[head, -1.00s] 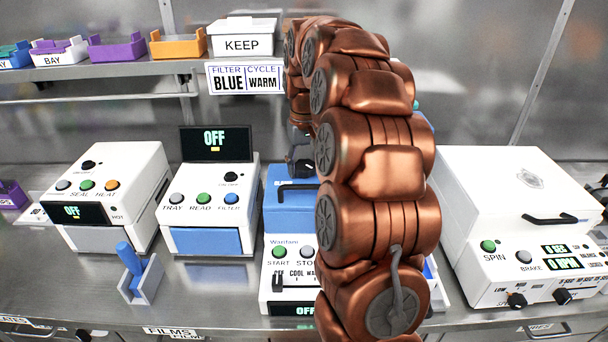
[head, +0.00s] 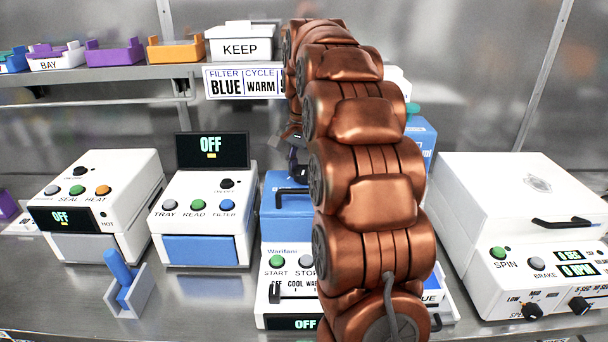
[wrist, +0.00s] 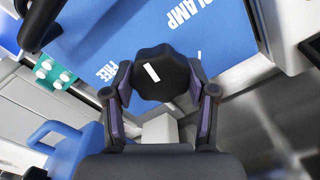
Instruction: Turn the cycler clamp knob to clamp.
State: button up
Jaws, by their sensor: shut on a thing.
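The cycler clamp knob (wrist: 163,72) is black with a white pointer bar, and it sits on a blue face in the wrist view. The pointer bar lies on the knob's left side, facing roughly toward the FREE print (wrist: 107,73). The CLAMP print (wrist: 188,12) is above and to the right. My gripper (wrist: 160,80) has a finger on each side of the knob and is shut on it. In the head view, the blue-topped cycler (head: 288,205) is partly behind my arm, and the knob is hidden there.
White machines (head: 205,215) stand to the left, and a large white spinner (head: 515,215) stands to the right. A blue-handled holder (head: 125,280) is on the bench in front. A shelf with trays and a KEEP box (head: 241,43) is behind.

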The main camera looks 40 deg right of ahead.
jog(key=m, duration=0.3)
jog(key=shift+m, duration=0.4)
jog(key=m, duration=0.3)
jog(key=shift+m, duration=0.3)
jog(key=m, duration=0.4)
jog(key=shift+a+m+p, duration=0.1)
jog(key=shift+m+p, duration=0.4)
jog(key=shift+m, duration=1.4)
jog(key=o, duration=1.2)
jog(key=shift+c, duration=0.2)
jog(key=shift+r, duration=0.1)
